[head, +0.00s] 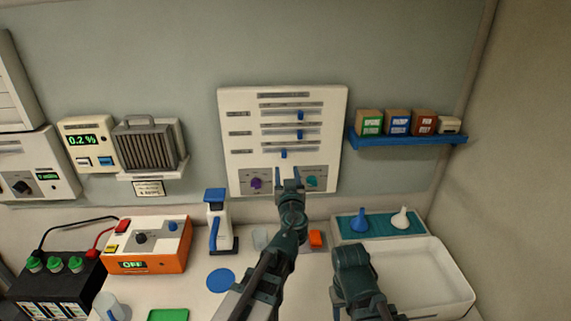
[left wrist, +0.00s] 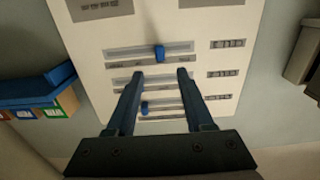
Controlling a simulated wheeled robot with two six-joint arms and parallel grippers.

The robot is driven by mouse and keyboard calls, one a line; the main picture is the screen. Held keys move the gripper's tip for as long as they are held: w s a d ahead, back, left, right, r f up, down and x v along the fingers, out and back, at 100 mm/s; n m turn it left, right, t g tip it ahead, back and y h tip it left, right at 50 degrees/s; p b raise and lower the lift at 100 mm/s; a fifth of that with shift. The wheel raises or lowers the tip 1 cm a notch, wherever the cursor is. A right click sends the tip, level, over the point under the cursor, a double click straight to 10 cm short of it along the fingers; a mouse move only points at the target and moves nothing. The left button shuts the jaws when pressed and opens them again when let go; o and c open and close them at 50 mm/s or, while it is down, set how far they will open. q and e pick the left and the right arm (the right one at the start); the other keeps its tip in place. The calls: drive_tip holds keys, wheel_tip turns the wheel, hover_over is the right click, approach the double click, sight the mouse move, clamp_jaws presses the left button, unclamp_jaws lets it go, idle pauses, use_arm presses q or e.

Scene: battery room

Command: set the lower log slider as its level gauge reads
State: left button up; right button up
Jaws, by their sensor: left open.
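A white log panel (head: 335,140) on the wall carries three horizontal slider tracks, one above another. The lower slider's blue knob (head: 284,154) sits near the middle of its track; the upper knob (head: 300,115) and middle knob (head: 300,134) sit further right. My left gripper (head: 289,171) is open and empty, in front of the panel just below the lower slider in the head view. In the left wrist view the panel appears upside down, with the lower knob (left wrist: 160,52) beyond the open fingers, apart from them. Which gauge is the level gauge I cannot tell; the labels are unreadable.
A meter (head: 83,140) at the left reads 0.2 %. An orange box (head: 158,245) reads OFF. A blue shelf (head: 405,140) with small boxes is right of the panel. A white tray (head: 462,272) stands right on the counter. My right arm shows low in front.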

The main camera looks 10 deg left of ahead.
use_arm(q)
drive_tip(key=v, duration=0.5)
drive_tip(key=s+a+f+g+y+b, duration=0.1)
drive_tip(key=s+f+g, duration=0.4)
drive_tip(key=f, duration=0.4)
drive_tip(key=s+f+g+b, duration=0.2)
drive_tip(key=s+f+g, duration=0.3)
drive_tip(key=f, duration=0.4)
drive_tip(key=s+d+f+m+g+h+b, duration=0.1)
drive_tip(key=s+d+f+m+g+h, duration=0.3)
drive_tip(key=s, duration=0.9)
drive_tip(key=d+f+m+g, duration=0.3)
drive_tip(key=d+f, duration=0.1)
drive_tip(key=d, duration=0.1)
drive_tip(key=shift+s+g+h, duration=0.3)
drive_tip(key=shift+h, duration=0.1)
